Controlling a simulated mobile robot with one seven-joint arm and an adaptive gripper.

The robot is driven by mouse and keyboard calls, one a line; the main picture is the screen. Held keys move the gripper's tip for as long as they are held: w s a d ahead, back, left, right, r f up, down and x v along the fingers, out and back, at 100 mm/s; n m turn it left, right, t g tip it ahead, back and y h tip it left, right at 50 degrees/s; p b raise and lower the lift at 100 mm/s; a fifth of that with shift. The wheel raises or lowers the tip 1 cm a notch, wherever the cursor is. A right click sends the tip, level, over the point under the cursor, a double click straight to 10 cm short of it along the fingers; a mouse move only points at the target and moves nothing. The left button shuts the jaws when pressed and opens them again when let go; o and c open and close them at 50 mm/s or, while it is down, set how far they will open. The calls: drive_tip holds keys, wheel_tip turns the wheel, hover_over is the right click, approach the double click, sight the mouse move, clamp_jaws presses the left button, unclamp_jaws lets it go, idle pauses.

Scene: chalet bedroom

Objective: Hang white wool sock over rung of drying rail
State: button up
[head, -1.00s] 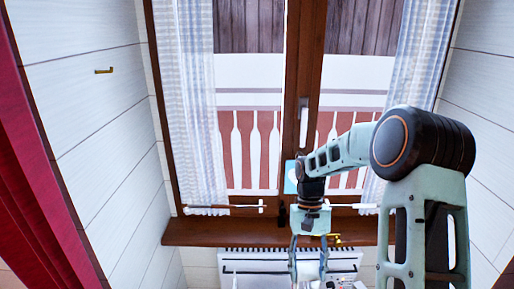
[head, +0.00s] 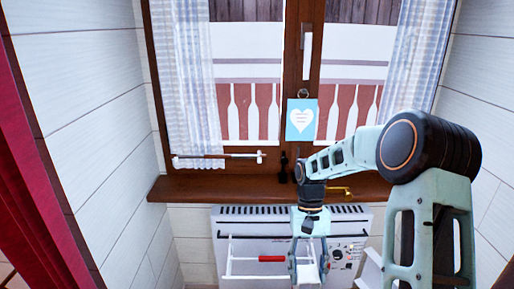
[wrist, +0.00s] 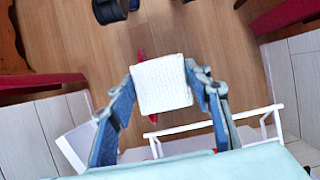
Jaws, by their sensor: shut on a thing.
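The white wool sock (wrist: 162,84) is pinched between the two fingers of my gripper (wrist: 163,76) in the wrist view, showing as a pale ribbed square. In the head view my gripper (head: 309,272) points down in front of the heater, with white sock fabric (head: 308,272) between its fingers. The white drying rail (head: 238,276) stands out from the heater, mostly to the left of my gripper. In the wrist view a rail bar (wrist: 252,113) runs below and right of the sock. I cannot tell whether sock and rail touch.
A red piece (head: 271,259) sits on the rail, left of my gripper. The white heater (head: 225,222) is under the wooden windowsill (head: 215,188). A brass handle (head: 338,191) is above my gripper. A heart card (head: 301,120) hangs on the window frame.

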wheel_tip(320, 180, down, 8)
drive_tip(key=b, duration=0.6)
drive_tip(key=shift+r, duration=0.15)
